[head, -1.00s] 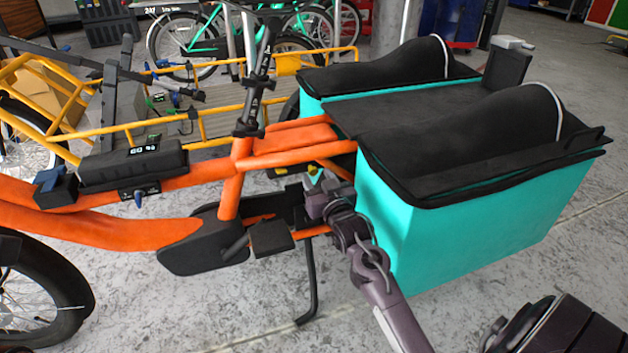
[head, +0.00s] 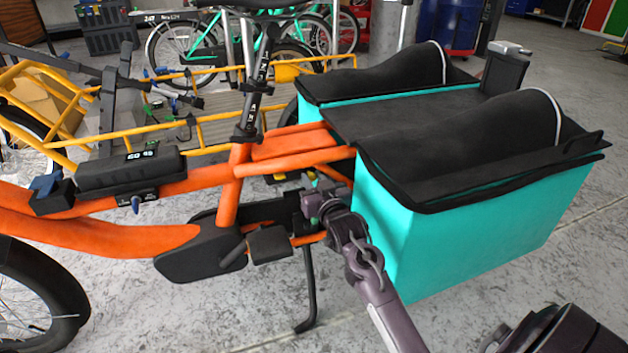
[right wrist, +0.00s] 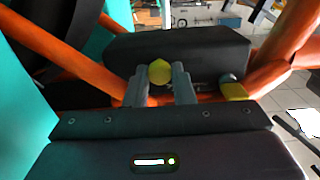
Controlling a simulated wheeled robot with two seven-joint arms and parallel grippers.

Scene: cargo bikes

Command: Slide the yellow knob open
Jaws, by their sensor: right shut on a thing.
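The yellow knob (right wrist: 159,72) shows in the right wrist view in front of a black box-shaped part (right wrist: 178,55) on the orange cargo bike (head: 236,184). My right gripper (head: 312,198) is under the bike's rear frame, just left of the turquoise pannier. In the right wrist view its two grey fingers (right wrist: 159,80) stand on either side of the knob and are shut on it. In the head view the knob is largely hidden by the gripper and frame. My left gripper is in neither current view.
The turquoise pannier (head: 470,240) stands close beside my right arm. A pedal (head: 268,244) and a kickstand (head: 309,290) are near the gripper. A second yellow part (right wrist: 235,90) sits right of the knob. Floor is clear at the lower middle.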

